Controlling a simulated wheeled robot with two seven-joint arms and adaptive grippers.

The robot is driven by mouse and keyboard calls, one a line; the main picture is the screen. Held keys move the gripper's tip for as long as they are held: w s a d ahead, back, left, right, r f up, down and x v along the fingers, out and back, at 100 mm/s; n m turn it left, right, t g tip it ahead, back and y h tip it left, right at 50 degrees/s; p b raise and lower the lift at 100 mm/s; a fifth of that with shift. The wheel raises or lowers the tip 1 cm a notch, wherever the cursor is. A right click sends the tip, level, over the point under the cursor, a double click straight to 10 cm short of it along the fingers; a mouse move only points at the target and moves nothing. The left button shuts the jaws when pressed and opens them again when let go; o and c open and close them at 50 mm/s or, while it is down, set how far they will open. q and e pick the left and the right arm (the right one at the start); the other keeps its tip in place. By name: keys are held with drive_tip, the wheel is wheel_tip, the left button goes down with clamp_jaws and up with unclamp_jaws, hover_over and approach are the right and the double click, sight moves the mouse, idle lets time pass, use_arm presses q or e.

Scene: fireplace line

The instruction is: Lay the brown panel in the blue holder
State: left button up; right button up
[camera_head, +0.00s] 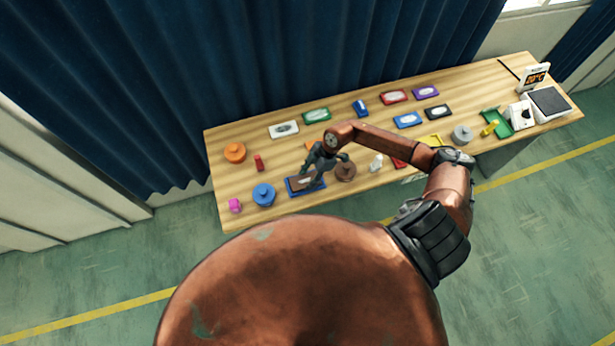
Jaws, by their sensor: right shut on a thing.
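The blue holder (293,192) lies flat near the table's front edge, left of the middle. The brown panel (299,182) is at the holder, over or inside its rim; I cannot tell whether it rests on the bottom. My right gripper (312,179) points down at the holder and is shut on the brown panel. The gripper hides part of the panel and of the holder. My left gripper is not in view.
A blue round piece (263,194) stands just left of the holder, and a brown round piece (346,172) just right of it. Several coloured frames lie along the back of the wooden table (235,211). A white device (520,113) stands at the right end.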

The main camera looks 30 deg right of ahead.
drive_tip(key=shift+f, duration=0.15)
drive_tip(key=o, duration=1.7)
drive_tip(key=v, duration=1.2)
